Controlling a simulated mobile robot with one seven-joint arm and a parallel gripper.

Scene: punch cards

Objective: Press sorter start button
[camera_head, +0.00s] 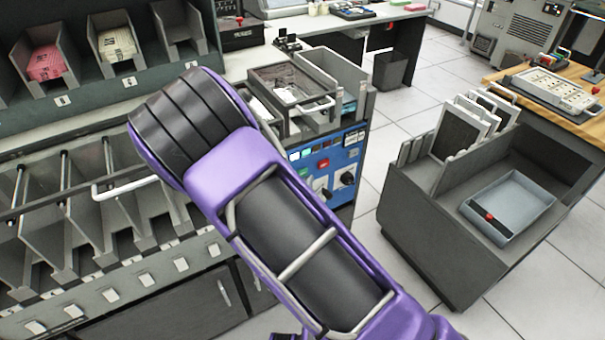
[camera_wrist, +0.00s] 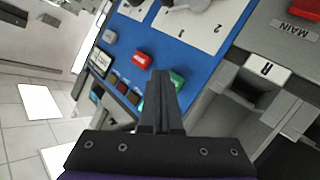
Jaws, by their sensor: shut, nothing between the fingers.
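The sorter's blue control panel (camera_wrist: 190,50) fills the upper middle of the wrist view; it also shows beyond my arm in the head view (camera_head: 348,158). A green button (camera_wrist: 178,81) on the panel is partly hidden behind my fingers. A red button (camera_wrist: 143,58) lies just up and left of the fingertips. Small lamps or buttons in darker colours sit in a row to the left. My gripper (camera_wrist: 161,76) is shut and empty, its tips over the panel beside the green button. I cannot tell whether they touch it. My gripper is hidden in the head view.
A slot marked R (camera_wrist: 258,90) and a grey housing labelled MAIN lie right of the panel. In the head view, an open tray with cards (camera_head: 290,88) stands above the panel. A grey card cart (camera_head: 440,235) stands to the right, with tiled floor (camera_head: 400,120) between.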

